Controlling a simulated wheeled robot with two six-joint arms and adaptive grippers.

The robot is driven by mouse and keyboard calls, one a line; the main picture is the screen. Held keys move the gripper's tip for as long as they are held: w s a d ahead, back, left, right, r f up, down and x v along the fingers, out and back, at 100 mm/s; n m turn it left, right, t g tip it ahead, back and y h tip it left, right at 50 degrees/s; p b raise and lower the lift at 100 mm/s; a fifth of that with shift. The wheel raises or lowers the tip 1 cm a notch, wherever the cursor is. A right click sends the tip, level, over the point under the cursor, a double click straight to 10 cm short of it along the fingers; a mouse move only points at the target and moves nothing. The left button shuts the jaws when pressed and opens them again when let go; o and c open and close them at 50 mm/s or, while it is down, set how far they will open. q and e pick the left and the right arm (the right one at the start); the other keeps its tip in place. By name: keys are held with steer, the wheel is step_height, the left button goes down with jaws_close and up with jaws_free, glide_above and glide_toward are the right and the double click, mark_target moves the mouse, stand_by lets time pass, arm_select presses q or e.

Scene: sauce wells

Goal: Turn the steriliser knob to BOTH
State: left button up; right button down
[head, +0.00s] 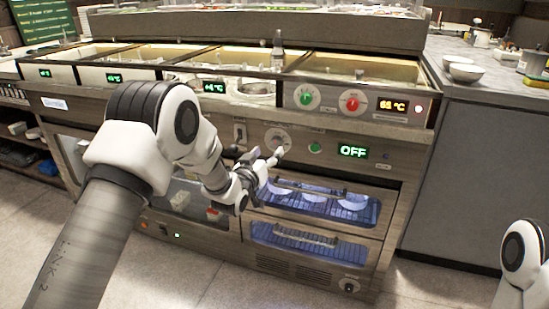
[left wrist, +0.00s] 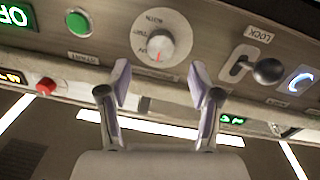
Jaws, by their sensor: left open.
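The steriliser knob (head: 277,138) is a round pale knob on the wooden front panel; it also shows in the left wrist view (left wrist: 161,46), which is upside down. A red mark shows on the knob's lower part in that view. Small lettering surrounds it, with what looks like BOTH above it. The green display (head: 353,151) reads OFF. My left gripper (head: 266,156) is open and empty, just in front of the knob; in the left wrist view its fingers (left wrist: 160,88) are spread below the knob, apart from it. My right gripper is out of view.
A green button (head: 315,148) is right of the knob, and a lock lever (left wrist: 256,68) is on its other side. Below is the lit steriliser drawer with a bar handle (head: 305,190). Green and red knobs (head: 351,101) sit on the panel above.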

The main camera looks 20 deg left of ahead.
mark_target(275, 144)
arm_select(q)
steer(key=w, duration=0.3)
steer(key=w+b, duration=0.1)
steer(key=w, duration=0.1)
steer(key=shift+d+f, duration=0.2)
steer(key=shift+f, duration=0.05)
steer(key=shift+w+r, duration=0.1)
steer(key=shift+w, duration=0.25)
steer(key=shift+c, duration=0.3)
steer(key=c, duration=1.1)
